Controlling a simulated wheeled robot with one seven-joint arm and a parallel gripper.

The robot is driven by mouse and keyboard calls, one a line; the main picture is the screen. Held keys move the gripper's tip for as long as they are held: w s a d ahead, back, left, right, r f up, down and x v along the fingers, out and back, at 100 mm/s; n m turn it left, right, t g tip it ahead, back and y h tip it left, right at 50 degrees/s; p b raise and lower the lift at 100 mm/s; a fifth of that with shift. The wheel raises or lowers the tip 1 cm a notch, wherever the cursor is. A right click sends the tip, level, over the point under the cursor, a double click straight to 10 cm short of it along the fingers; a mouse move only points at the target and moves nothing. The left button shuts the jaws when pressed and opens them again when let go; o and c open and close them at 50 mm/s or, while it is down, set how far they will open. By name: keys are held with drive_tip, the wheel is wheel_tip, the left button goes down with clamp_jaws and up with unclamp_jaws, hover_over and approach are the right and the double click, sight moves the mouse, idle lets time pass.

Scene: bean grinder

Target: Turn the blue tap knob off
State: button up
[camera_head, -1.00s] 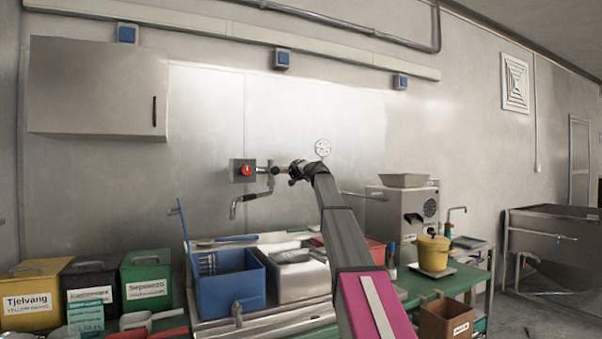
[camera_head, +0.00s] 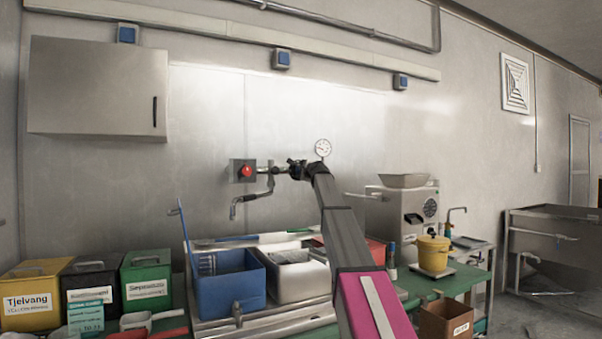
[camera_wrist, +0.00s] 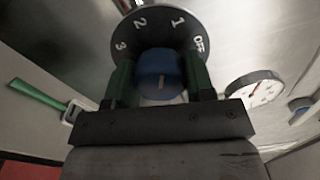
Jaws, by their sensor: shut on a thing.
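The blue tap knob (camera_wrist: 158,72) shows in the wrist view, in front of a dark round dial (camera_wrist: 140,32) marked 3, 2, 1 and OFF. OFF is at the right of the dial and 3 at the left. A small pale mark shows on the knob; which dial mark it lines up with I cannot tell. My gripper (camera_wrist: 160,80) is shut on the knob, one green finger on each side. In the head view my gripper (camera_head: 297,170) is at the wall above the sink and hides the knob.
A round gauge (camera_wrist: 254,90) is just right of my gripper; it also shows in the head view (camera_head: 322,147). A red button box (camera_head: 244,171) and a bent tap spout (camera_head: 250,197) are to the left. A blue bin (camera_head: 228,290) stands below.

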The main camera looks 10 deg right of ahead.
drive_tip(key=m, duration=0.6)
drive_tip(key=shift+m, duration=0.3)
drive_tip(key=m, duration=0.5)
drive_tip(key=shift+m, duration=0.4)
drive_tip(key=o, duration=0.9)
drive_tip(key=shift+d, duration=0.1)
drive_tip(key=v, duration=1)
drive_tip(key=shift+s+d, duration=0.1)
drive_tip(key=shift+s, duration=0.3)
